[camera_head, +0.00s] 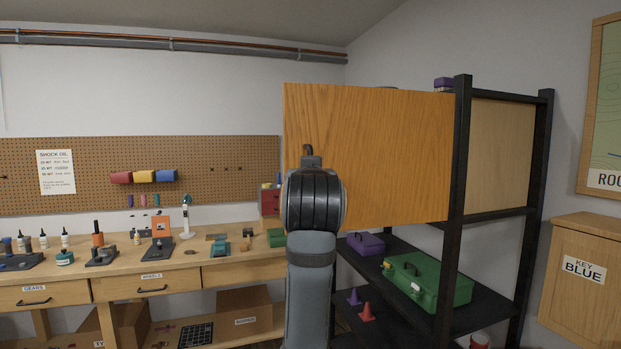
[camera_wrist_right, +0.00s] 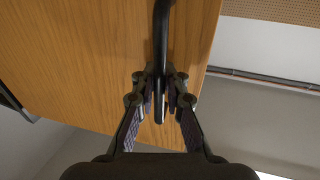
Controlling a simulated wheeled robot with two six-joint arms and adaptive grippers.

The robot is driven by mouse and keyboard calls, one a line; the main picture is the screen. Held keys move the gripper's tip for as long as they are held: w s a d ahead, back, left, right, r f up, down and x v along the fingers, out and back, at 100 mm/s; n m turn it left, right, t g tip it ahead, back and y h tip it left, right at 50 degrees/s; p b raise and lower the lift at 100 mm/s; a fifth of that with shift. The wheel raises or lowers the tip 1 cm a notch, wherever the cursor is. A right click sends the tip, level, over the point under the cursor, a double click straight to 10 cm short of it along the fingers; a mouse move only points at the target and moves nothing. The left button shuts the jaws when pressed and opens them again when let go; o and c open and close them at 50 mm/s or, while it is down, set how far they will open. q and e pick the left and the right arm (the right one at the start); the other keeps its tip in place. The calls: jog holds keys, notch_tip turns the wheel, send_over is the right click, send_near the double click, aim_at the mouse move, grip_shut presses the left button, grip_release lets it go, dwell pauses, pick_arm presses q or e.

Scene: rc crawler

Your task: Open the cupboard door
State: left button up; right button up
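The orange wooden cupboard door (camera_head: 390,150) stands swung out from the black rack. Its left edge is nearer to me than its right edge at the rack post, and it hides the cupboard's inside. In the head view my right arm covers the door's left part, and only the top of the black door handle (camera_head: 308,150) shows. In the right wrist view the handle (camera_wrist_right: 161,40) runs between the fingers of my right gripper (camera_wrist_right: 161,103), which are closed around it near the door's (camera_wrist_right: 85,60) edge. My left gripper is not in view.
The black rack (camera_head: 459,200) holds a green case (camera_head: 435,284), a purple box (camera_head: 366,244) and small cones on shelves below the door. A workbench (camera_head: 190,269) with tools stands at the left. A wooden cabinet (camera_head: 585,300) labelled "KEY BLUE" stands at the right.

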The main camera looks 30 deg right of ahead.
aim_at(309, 127)
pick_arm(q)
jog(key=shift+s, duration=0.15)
pick_arm(e)
jog(key=shift+o, duration=0.3)
jog(key=shift+a, duration=0.1)
notch_tip(309, 127, up, 9)
jog(key=shift+r, duration=0.1)
jog(key=shift+s+r, duration=0.1)
jog(key=shift+r, duration=0.4)
jog(key=shift+f, duration=0.1)
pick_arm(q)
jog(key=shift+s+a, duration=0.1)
pick_arm(e)
jog(key=shift+f, duration=0.1)
